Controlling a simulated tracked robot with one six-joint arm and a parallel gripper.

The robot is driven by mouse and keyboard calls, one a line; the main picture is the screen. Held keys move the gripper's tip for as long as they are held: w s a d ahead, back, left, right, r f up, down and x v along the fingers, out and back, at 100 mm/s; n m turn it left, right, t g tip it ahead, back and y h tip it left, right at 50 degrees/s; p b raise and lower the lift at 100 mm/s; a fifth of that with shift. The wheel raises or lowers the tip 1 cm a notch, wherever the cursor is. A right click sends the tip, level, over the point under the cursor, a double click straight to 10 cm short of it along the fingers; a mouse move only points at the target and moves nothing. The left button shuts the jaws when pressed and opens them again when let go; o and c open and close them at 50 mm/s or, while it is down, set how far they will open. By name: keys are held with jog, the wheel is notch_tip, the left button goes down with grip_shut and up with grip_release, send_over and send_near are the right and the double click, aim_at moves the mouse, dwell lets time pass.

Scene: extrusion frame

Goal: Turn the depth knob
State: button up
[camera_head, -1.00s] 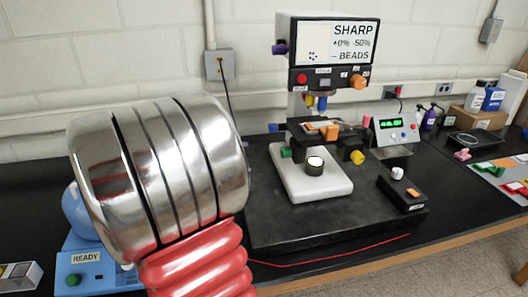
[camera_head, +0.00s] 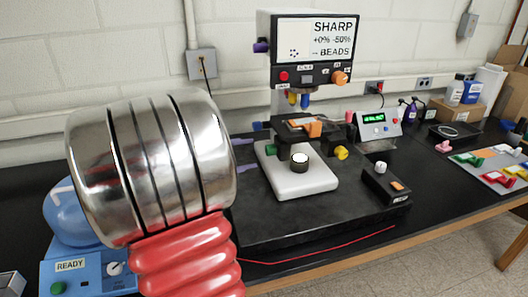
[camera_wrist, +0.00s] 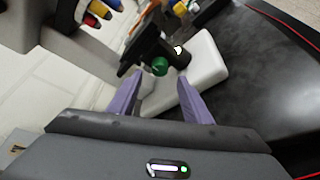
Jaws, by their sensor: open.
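A microscope (camera_head: 292,75) with a screen reading "SHARP" stands on a black slab. Its coloured knobs include a green one (camera_head: 270,150), a yellow one (camera_head: 341,152), an orange one (camera_head: 340,78) and a purple one (camera_head: 261,47). I cannot read which is the depth knob. My gripper (camera_head: 247,154) shows two purple fingertips left of the green knob, partly hidden by my arm. In the wrist view, my gripper (camera_wrist: 158,95) is open and empty. The green knob (camera_wrist: 160,66) lies ahead, between the lines of the fingers and apparently apart from them.
A small black box with a white knob (camera_head: 380,167) sits on the slab's right. A meter with a green display (camera_head: 377,124) stands behind it. A blue device marked READY (camera_head: 75,270) is at the lower left. A red cable (camera_head: 320,255) runs along the slab's front.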

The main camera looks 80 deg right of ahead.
aim_at(266, 149)
jog(key=shift+x, duration=3.5)
jog(key=shift+c, duration=0.3)
jog(key=shift+a, duration=0.1)
jog(key=c, duration=1)
jog(key=shift+n, duration=0.3)
jog(key=n+y, duration=0.2)
jog(key=n, duration=0.1)
jog(key=shift+n+g+y, duration=0.3)
jog(key=shift+y, duration=0.1)
jog(key=n+y, duration=0.1)
jog(key=n+g+y, duration=0.1)
jog(key=n, duration=0.2)
jog(key=shift+w+d+r+y, duration=0.1)
jog(key=shift+w+d+y, duration=0.05)
jog(key=shift+d+y, duration=0.2)
jog(key=shift+n, duration=0.3)
